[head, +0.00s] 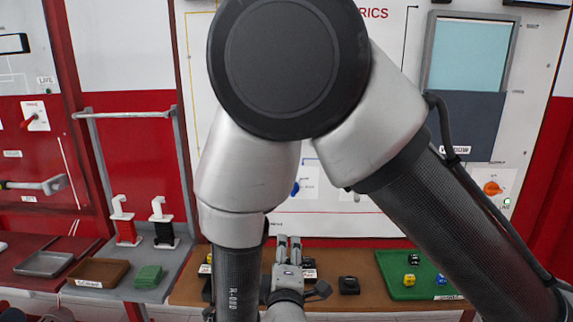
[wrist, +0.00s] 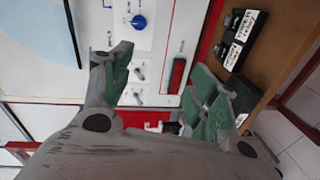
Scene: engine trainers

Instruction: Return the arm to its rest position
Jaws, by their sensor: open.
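My gripper (wrist: 160,95) is open in the wrist view, with green pads on its two fingers and nothing between them. In the head view my gripper (head: 288,252) points toward the wall, above the brown bench. My arm fills the middle of the head view and hides part of the wall panel and bench.
The brown bench (head: 372,301) carries a black block (head: 349,285) and a green tray (head: 395,265) with small cubes. On the left, a grey bench holds a brown tray (head: 98,273), a green block (head: 148,276) and two switch-like holders (head: 123,222). Blue knob (wrist: 138,22) is on the white panel.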

